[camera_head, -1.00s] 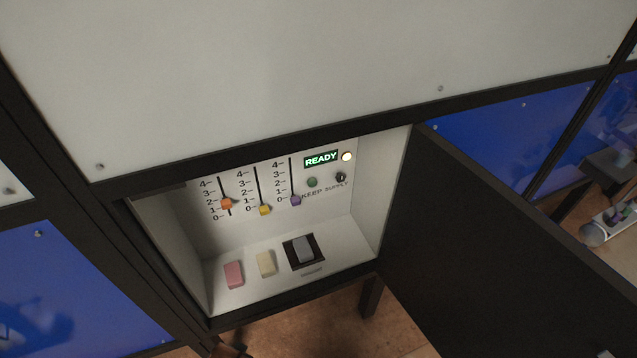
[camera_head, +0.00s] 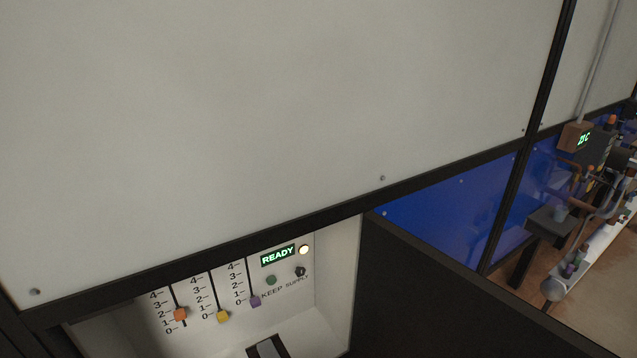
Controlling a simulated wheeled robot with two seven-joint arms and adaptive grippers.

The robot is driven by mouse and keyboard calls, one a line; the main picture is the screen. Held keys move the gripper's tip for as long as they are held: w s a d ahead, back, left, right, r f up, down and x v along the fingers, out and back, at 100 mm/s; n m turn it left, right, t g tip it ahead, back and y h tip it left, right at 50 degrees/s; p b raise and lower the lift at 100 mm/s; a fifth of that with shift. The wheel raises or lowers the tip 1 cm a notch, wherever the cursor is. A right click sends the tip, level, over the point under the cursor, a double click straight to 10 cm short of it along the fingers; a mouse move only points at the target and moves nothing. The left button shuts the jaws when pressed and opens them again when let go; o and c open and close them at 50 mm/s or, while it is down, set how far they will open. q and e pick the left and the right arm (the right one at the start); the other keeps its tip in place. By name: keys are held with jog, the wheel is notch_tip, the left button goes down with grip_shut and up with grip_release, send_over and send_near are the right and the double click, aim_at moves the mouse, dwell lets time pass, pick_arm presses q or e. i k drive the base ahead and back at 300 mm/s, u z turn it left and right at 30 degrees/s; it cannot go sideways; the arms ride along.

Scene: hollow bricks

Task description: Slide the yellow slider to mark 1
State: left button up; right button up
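The yellow slider (camera_head: 223,316) sits low on its vertical slot, near the 0 end of its scale, inside an open recessed cabinet at the bottom of the view. An orange slider (camera_head: 180,314) is to its left, somewhat above its 0 mark. A purple slider (camera_head: 255,301) is to its right, near the bottom of its slot. Neither of my grippers is in view.
A lit READY display (camera_head: 278,256), a glowing lamp (camera_head: 304,250), a green button (camera_head: 271,280) and a dark knob (camera_head: 300,271) are right of the sliders. The open dark door (camera_head: 440,290) stands to the right. The cabinet floor is mostly cut off.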

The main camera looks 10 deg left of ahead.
aim_at(222, 316)
jog(key=u, duration=1.35)
